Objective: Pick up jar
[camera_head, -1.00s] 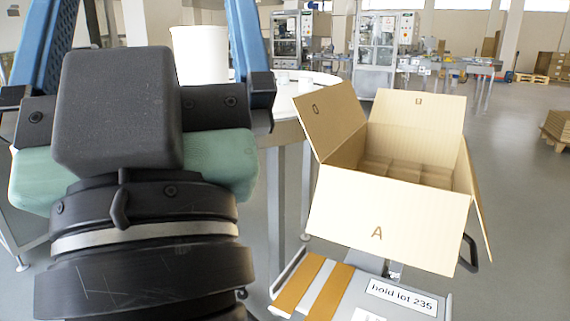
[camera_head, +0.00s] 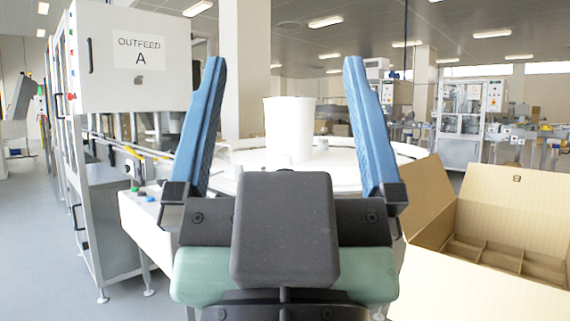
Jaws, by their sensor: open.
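A plain white jar (camera_head: 290,128) stands upright on the round white table (camera_head: 345,172), straight ahead. My gripper (camera_head: 279,75) is open, with its two blue fingers wide apart and pointing up and forward. In the picture the jar shows between the fingers, and neither finger is seen touching it. How far the jar lies beyond the fingertips is hard to tell. The jar's foot is close above the dark gripper body, which hides part of the table.
An open cardboard box (camera_head: 460,275) with dividers stands at the right, its flaps spread. A machine cabinet marked OUTFEED A (camera_head: 138,58) and a conveyor (camera_head: 140,158) are at the left. More machines (camera_head: 470,108) stand far back. Open floor (camera_head: 30,240) shows at the far left.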

